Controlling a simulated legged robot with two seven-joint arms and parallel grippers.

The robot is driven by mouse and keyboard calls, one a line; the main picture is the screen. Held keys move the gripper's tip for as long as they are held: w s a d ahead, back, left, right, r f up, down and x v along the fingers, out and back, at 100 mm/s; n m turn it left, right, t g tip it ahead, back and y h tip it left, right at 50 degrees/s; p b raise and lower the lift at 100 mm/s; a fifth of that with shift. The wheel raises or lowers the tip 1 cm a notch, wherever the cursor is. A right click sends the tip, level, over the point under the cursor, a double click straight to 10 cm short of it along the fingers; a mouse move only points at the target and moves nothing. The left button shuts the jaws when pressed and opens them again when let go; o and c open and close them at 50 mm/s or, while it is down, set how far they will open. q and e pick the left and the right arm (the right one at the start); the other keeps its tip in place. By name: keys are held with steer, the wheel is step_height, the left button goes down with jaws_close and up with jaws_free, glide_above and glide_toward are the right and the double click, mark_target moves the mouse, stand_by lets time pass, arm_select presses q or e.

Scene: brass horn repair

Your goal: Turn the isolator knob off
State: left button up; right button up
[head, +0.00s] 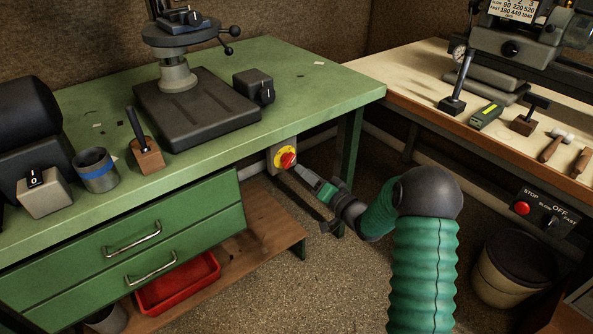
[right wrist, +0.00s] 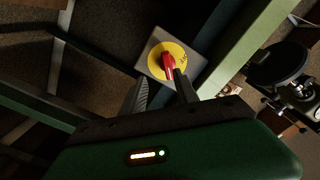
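The isolator knob (head: 288,160) is red on a round yellow plate, on a grey box under the front edge of the green bench. In the right wrist view the red knob (right wrist: 167,62) stands upright in the picture on its yellow disc (right wrist: 156,65); the marking beside it is too small to read. My right gripper (head: 303,172) is just in front of the knob in the head view. In the right wrist view its fingers (right wrist: 160,78) are apart, with the knob by the right fingertip; I cannot tell whether they touch. My left gripper is out of view.
The green bench (head: 220,150) holds a drill press (head: 197,105), and its leg (head: 350,145) stands right of the knob. Drawers (head: 130,250) and a red tray (head: 180,285) are at lower left. Open floor lies below.

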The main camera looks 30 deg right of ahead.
mark_target(290, 164)
steer(key=w, duration=0.1)
steer(key=w+a, duration=0.1)
steer(key=w, duration=0.1)
steer(key=w+a, duration=0.1)
steer(key=shift+w+r+b, duration=0.2)
steer(key=shift+r+b, duration=0.1)
steer(key=shift+b, duration=0.1)
steer(key=shift+w+a+r, duration=0.15)
steer(key=shift+a, duration=0.1)
steer(key=shift+d+f, duration=0.2)
steer(key=shift+d, duration=0.3)
steer(key=shift+c, duration=0.5)
steer(key=shift+d, duration=0.15)
steer(key=shift+c, duration=2.4)
steer(key=shift+a, duration=0.2)
jaws_close()
steer(key=shift+a, duration=0.15)
